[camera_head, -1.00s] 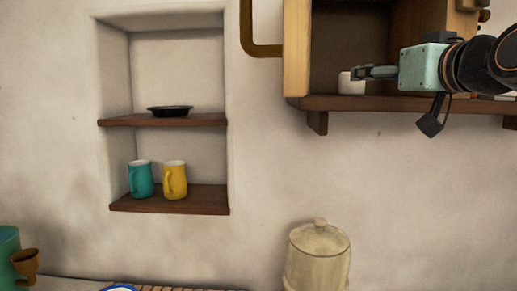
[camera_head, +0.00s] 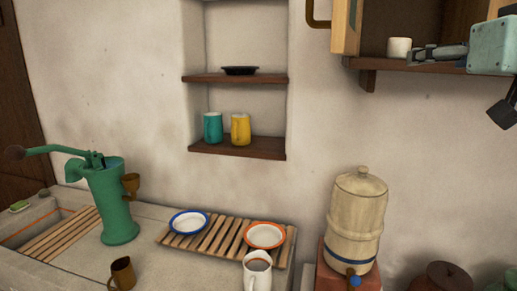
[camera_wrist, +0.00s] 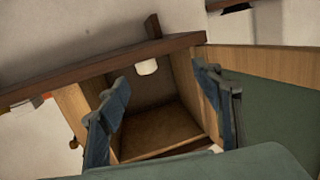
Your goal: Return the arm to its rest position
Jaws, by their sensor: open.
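My gripper (camera_head: 438,54) is at the upper right of the head view, in front of the open wall cabinet (camera_head: 372,73). Its pale green body shows at the right edge. In the wrist view my gripper (camera_wrist: 165,112) has its two fingers spread wide apart with nothing between them. A white cup (camera_head: 399,47) stands on the cabinet's floor, left of and behind the fingers, apart from them as far as I can tell. The cup also shows in the wrist view (camera_wrist: 147,67), inside the cabinet beyond the fingers.
The open cabinet door (camera_head: 345,27) stands left of my gripper. A wall niche (camera_head: 240,146) holds a teal mug, a yellow mug and a dark dish. Below are a stoneware crock (camera_head: 356,220), a green pump (camera_head: 112,205), a slatted rack (camera_head: 212,238) with two plates, and a white mug (camera_head: 257,273).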

